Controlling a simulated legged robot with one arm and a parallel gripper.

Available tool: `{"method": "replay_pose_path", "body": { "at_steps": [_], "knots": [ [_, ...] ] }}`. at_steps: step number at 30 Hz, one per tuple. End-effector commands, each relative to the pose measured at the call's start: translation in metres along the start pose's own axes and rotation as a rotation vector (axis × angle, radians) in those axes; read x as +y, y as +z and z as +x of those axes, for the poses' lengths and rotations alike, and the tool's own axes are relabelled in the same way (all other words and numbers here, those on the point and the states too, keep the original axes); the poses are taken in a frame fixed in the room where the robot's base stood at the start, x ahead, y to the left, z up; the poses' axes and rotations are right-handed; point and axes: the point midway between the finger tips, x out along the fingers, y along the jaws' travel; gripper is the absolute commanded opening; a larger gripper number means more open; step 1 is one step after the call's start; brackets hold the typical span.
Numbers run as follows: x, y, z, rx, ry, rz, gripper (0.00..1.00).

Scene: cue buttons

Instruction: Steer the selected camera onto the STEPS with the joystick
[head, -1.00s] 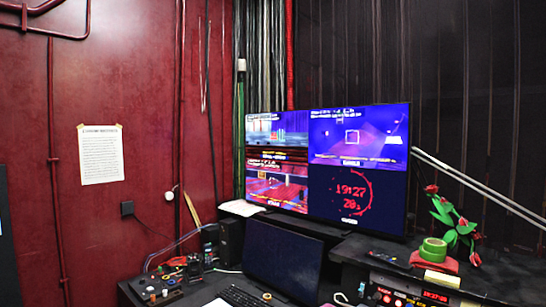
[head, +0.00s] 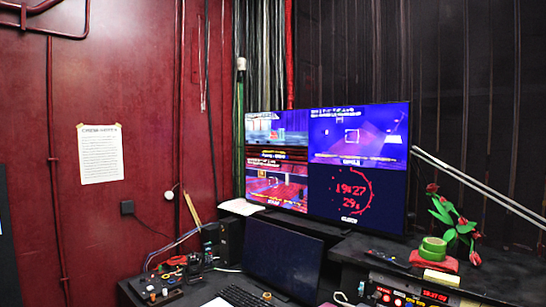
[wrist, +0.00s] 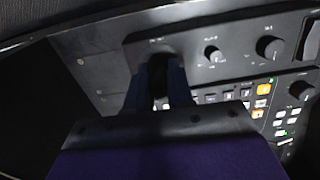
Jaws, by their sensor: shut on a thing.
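In the wrist view my gripper (wrist: 160,84) reaches over a dark control panel (wrist: 95,62). Its two dark blue fingers are shut on a black upright stick, the joystick (wrist: 157,74), which is mostly hidden between them. I cannot make out steps for certain in any pane. My gripper does not show in the head view.
Knobs (wrist: 269,48) and lit orange and white buttons (wrist: 262,89) sit right of the joystick. A paper (head: 101,153) hangs on the red wall.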

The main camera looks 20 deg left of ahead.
Motion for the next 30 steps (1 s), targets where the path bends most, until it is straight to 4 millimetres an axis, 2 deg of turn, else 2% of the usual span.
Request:
{"method": "replay_pose_path", "body": {
  "at_steps": [1, 2, 9, 19, 30],
  "knots": [
    [0.0, 0.0, 0.0, -0.001, 0.001, 0.0, 0.14],
    [0.0, 0.0, 0.0, -0.001, 0.001, 0.0, 0.23],
    [0.0, 0.0, 0.0, -0.001, 0.0, 0.0, 0.45],
    [0.0, 0.0, -0.003, 0.0, 0.0, 0.0, 0.45],
    [0.0, 0.0, -0.028, 0.001, 0.0, 0.0, 0.45]
  ]
}}
